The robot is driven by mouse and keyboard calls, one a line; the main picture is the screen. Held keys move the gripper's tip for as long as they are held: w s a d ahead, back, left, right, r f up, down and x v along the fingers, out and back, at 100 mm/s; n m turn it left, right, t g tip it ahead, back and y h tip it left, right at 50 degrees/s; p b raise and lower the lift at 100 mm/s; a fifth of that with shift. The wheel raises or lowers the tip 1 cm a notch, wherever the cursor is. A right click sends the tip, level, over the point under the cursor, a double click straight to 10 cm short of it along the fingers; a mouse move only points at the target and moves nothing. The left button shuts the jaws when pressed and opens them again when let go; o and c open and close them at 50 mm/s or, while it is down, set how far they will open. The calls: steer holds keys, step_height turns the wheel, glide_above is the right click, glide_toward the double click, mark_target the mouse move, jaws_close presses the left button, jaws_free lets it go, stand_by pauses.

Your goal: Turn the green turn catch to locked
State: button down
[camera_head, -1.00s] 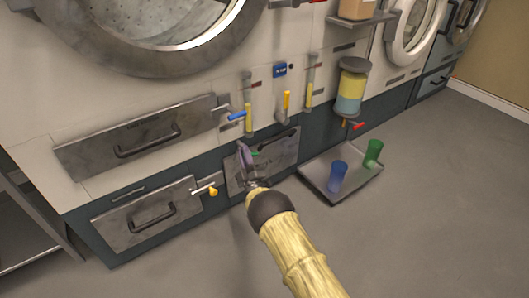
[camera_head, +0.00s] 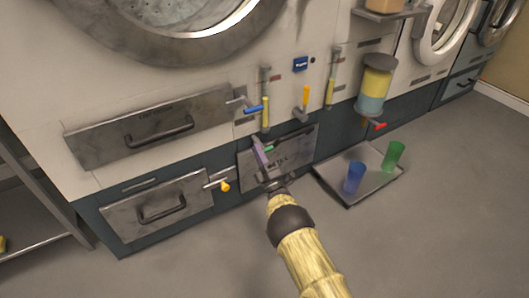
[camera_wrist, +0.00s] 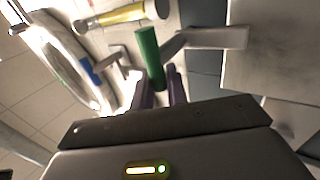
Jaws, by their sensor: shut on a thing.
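My gripper (camera_head: 260,150), with purple fingers, is at the handle, and my wrist hides part of the panel. In the wrist view my gripper (camera_wrist: 164,90) is shut on the handle's lower end, with a finger on either side.
A catch with a blue handle (camera_head: 254,108) is above left, and one with a yellow handle (camera_head: 225,186) is below left. Yellow-handled levers (camera_head: 265,113) hang above. A tray (camera_head: 347,199) with blue (camera_head: 353,178) and green cups stands right. The floor in front is clear.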

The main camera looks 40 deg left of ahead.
steer(key=shift+f, duration=0.1)
stand_by(0.3)
steer(key=c, duration=1.4)
jaws_free()
steer(key=shift+c, duration=0.2)
steer(key=shift+d, duration=0.15)
steer(key=p+v, duration=0.6)
steer(key=v, duration=0.6)
